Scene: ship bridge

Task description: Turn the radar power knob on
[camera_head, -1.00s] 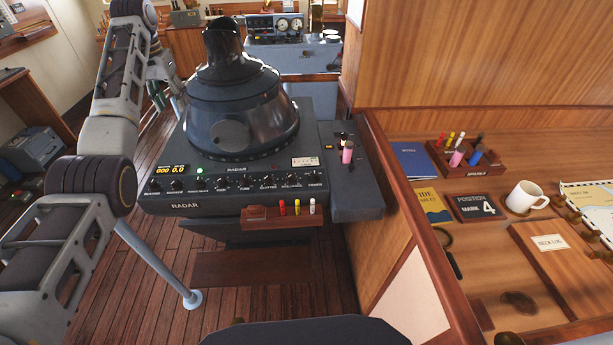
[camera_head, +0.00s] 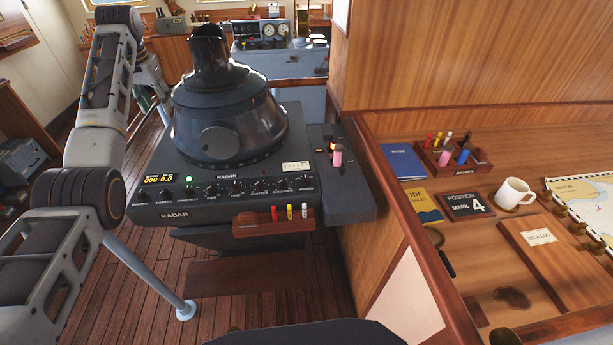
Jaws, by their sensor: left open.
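The radar (camera_head: 225,165) is a dark grey console with a black viewing hood, left of centre. A row of small black knobs runs along its front panel. The power knob (camera_head: 306,181) is the rightmost one; its pointer is too small to read. A green lamp (camera_head: 189,180) glows and the display (camera_head: 159,180) shows lit yellow digits. My left gripper (camera_head: 148,98) is partly hidden behind my own arm, left of the radar hood. It is open, apart from the panel and well away from the power knob. My right gripper is out of view.
A wooden marker tray (camera_head: 272,226) juts from the radar's front. A side unit (camera_head: 345,195) adjoins the radar's right. The wooden chart desk (camera_head: 465,275) at right carries a mug (camera_head: 513,193), books and a pen rack.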

